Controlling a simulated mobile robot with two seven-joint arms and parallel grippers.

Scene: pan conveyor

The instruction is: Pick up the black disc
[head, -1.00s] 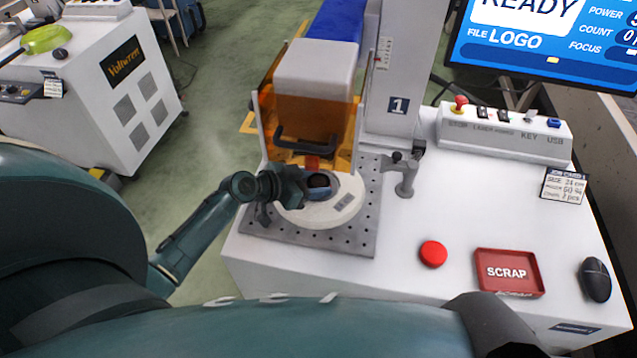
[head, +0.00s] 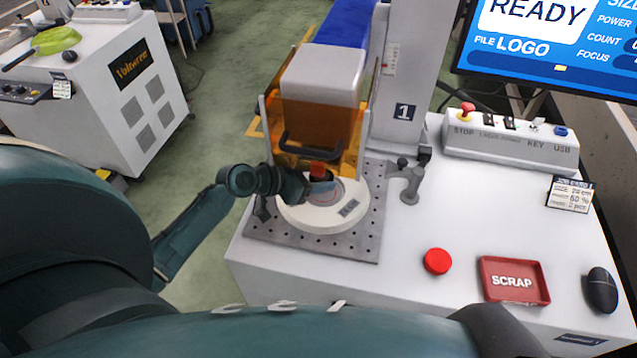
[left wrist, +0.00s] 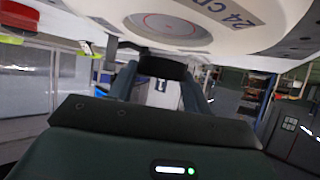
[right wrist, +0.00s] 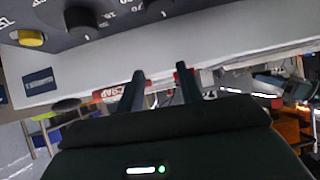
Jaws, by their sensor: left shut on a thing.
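The black disc (head: 321,186) is held between the fingers of my left gripper (head: 314,179), just above the white round plate (head: 296,214) on the perforated metal bed. In the left wrist view the black disc (left wrist: 162,67) sits between the two fingertips, and the plate (left wrist: 225,38) with its grey centre and red ring shows close by. Part of the disc is hidden by the fingers in the head view. My right gripper (right wrist: 160,77) shows in the right wrist view with its fingers apart and nothing between them.
The orange guard and white head (head: 322,75) stand right behind the plate, close to my left gripper. A small clamp post (head: 411,185) is right of the bed. A red button (head: 437,261), a SCRAP tray (head: 514,281) and a mouse (head: 600,290) are on the white top.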

